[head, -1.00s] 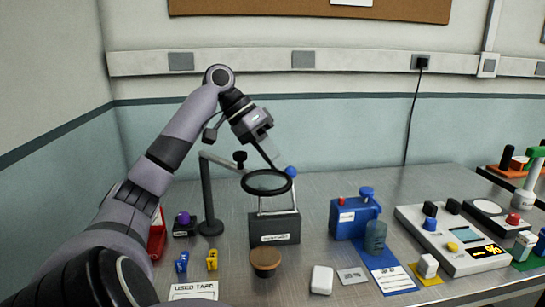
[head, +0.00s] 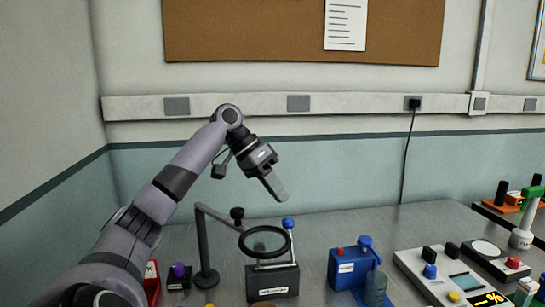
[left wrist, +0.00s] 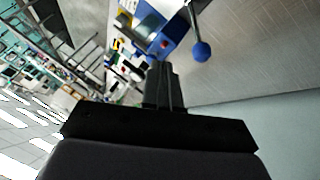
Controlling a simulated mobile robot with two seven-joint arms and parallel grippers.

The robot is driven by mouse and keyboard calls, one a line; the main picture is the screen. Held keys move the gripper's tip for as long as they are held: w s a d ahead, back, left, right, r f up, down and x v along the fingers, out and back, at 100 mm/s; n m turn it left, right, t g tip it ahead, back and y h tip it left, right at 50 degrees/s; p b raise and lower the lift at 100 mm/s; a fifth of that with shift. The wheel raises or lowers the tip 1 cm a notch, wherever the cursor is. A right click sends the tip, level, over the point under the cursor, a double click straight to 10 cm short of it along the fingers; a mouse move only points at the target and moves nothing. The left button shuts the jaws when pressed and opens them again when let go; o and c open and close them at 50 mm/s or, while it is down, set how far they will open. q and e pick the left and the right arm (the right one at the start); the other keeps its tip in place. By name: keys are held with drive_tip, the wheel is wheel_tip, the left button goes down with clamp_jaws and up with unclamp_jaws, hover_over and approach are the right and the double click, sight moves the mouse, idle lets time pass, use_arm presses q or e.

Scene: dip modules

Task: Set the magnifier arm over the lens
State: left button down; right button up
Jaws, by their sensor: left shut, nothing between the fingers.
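The magnifier is a dark post (head: 204,252) on a round base, with a thin arm (head: 220,215) reaching right to a black ring (head: 264,257). A black knob (head: 237,213) sits on the arm. The ring appears in front of and above a dark labelled block (head: 272,283) with a metal frame and a blue ball handle (head: 288,223). The ball also shows in the left wrist view (left wrist: 201,52). I cannot make out a separate lens. My left gripper (head: 281,194) is shut and empty, above the ring and apart from it. My right gripper is out of view.
A blue dispenser (head: 343,268) stands right of the block, with a bottle (head: 375,288) beside it. A white device with buttons (head: 430,262) is farther right. A red item (head: 151,280) and a purple-knobbed box (head: 178,277) lie left of the post. The table behind is clear.

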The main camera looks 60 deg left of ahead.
use_arm(q)
drive_tip(key=w+a+r, duration=0.1)
drive_tip(key=a+r, duration=0.3)
drive_tip(key=r, duration=0.1)
drive_tip(key=shift+w, duration=0.2)
idle(0.5)
drive_tip(key=shift+r, duration=0.1)
